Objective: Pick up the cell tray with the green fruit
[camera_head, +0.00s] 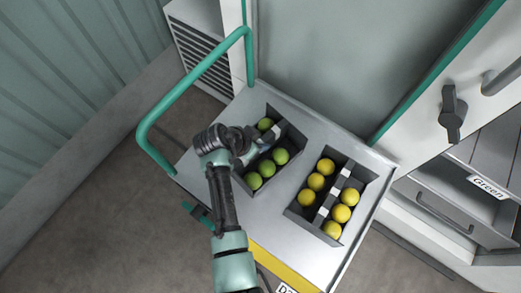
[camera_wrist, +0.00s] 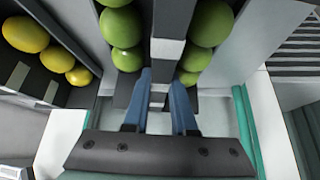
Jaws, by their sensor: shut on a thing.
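The dark cell tray with green fruit (camera_head: 296,137) is at the left of the grey cart top in the head view, with several green fruits (camera_head: 281,156) in two rows beside its central bar. My gripper (camera_head: 246,145) is over this tray and partly hides it. In the wrist view, the blue fingers of my gripper (camera_wrist: 161,88) are closed on the tray's central bar (camera_wrist: 170,48), between the rows of green fruit (camera_wrist: 211,22). I cannot tell whether the tray is clear of the cart top.
A second dark tray (camera_head: 310,230) with several yellow fruits (camera_head: 341,213) stands to the right on the cart top (camera_head: 262,222). A green cart handle (camera_head: 190,85) rises at the left. A cabinet with a drawer labelled "Green" (camera_head: 487,187) is at the right.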

